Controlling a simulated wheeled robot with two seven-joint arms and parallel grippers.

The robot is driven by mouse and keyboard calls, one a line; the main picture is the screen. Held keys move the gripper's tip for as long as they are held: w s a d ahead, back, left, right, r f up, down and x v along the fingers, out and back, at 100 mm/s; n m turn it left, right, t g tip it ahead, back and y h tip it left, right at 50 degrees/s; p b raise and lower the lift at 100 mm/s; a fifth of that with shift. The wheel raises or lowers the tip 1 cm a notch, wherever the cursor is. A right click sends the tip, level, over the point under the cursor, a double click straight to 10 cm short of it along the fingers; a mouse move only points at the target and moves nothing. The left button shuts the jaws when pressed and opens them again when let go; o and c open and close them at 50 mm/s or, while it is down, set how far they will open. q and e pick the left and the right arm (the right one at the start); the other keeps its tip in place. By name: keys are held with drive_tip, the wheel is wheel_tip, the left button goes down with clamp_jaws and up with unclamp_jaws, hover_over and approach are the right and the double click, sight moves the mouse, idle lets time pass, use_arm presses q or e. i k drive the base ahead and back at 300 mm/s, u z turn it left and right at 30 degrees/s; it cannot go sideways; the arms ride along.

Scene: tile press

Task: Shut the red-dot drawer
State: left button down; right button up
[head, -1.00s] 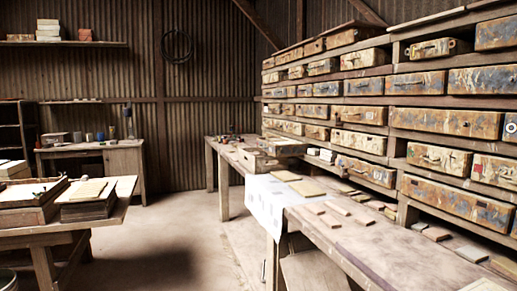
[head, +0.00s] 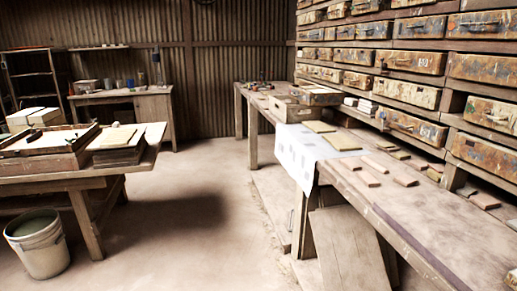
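No drawer with a clearly visible red dot shows in the head view now. The wall of drawers fills the right side, with rusty, stained fronts and handles. A lower drawer (head: 413,127) seems to stand out a little from the rack. To its right are another drawer (head: 488,115) and a lower one (head: 484,156), cut by the right edge. Any marks on these fronts are too small to tell. Neither of my grippers is in view.
A long workbench (head: 420,215) with loose tiles and a white sheet (head: 298,152) runs below the drawers. A board (head: 350,250) leans against it. A left table (head: 130,165) and a bucket (head: 38,243) stand across the clear floor (head: 190,220).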

sight(338, 98)
drive_tip(key=u, duration=0.55)
drive_tip(key=i, duration=2.5)
drive_tip(key=z, duration=0.5)
drive_tip(key=i, duration=1.5)
drive_tip(key=z, duration=1.25)
